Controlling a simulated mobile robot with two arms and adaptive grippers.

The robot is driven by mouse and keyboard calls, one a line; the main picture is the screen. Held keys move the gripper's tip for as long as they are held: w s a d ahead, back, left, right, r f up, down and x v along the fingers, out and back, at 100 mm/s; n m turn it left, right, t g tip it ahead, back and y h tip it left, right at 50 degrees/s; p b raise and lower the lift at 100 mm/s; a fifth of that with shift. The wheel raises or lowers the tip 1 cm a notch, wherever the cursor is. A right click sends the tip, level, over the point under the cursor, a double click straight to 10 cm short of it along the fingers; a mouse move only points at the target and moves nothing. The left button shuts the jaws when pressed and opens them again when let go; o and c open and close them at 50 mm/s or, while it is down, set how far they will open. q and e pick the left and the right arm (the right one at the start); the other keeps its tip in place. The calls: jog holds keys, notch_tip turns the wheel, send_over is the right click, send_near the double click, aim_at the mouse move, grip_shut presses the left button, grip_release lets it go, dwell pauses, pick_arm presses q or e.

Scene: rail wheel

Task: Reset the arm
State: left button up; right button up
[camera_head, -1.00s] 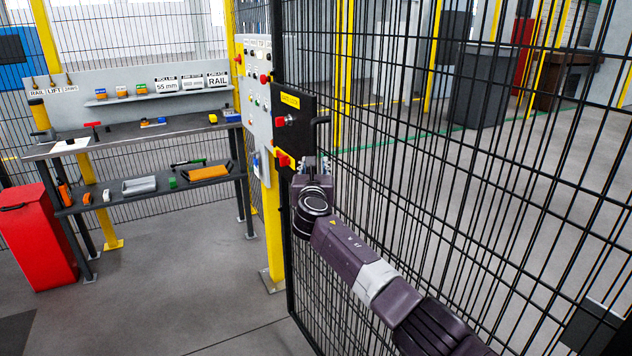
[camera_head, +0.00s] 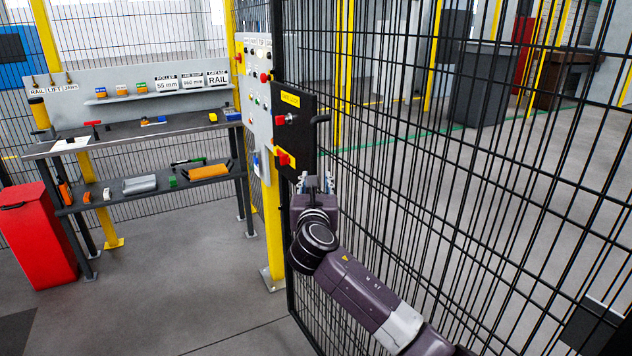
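My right arm reaches in from the lower right, in front of the black mesh fence door. My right gripper (camera_head: 316,178) points up and away, just below the black lock box (camera_head: 292,120) on the fence's edge. Its two fingers look spread apart, with nothing seen held between them. I cannot tell whether the gripper touches the door frame or mesh. My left gripper is not in view.
The mesh fence door (camera_head: 450,200) fills the right side. A yellow post with a control panel (camera_head: 257,85) stands behind the lock box. A workbench (camera_head: 140,132) with tools and a red bin (camera_head: 38,235) stand left. The floor between is clear.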

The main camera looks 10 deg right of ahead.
dwell(0.3)
jog(key=s+d+f+m+g+y, duration=0.1)
jog(key=s+d+f+m+g, duration=0.15)
jog(key=f, duration=1.05)
jog(key=s+d+f+m+g, duration=0.15)
jog(key=s+f+m, duration=0.25)
jog(key=f, duration=0.9)
jog(key=s+d+f+m+g+y, duration=0.1)
jog(key=s+f+m+g, duration=0.2)
jog(key=f, duration=1)
jog(key=s+d+f+m+g, duration=0.1)
jog(key=s+f+m+g, duration=0.3)
jog(key=s+f, duration=0.95)
jog(key=s+d+f+m+g+y, duration=0.1)
jog(key=s+d+f+m+g, duration=0.15)
jog(key=s+f+m, duration=1.05)
jog(key=s+d+f+m+g, duration=0.1)
jog(key=s+f, duration=0.2)
jog(key=s, duration=0.9)
jog(key=s+d+f+m+g, duration=0.1)
jog(key=s+f, duration=0.3)
jog(key=s, duration=0.8)
jog(key=s+f+m+g, duration=0.1)
jog(key=s+f+m, duration=0.2)
jog(key=s, duration=0.9)
jog(key=shift+d+f, duration=0.4)
jog(key=shift+f, duration=0.35)
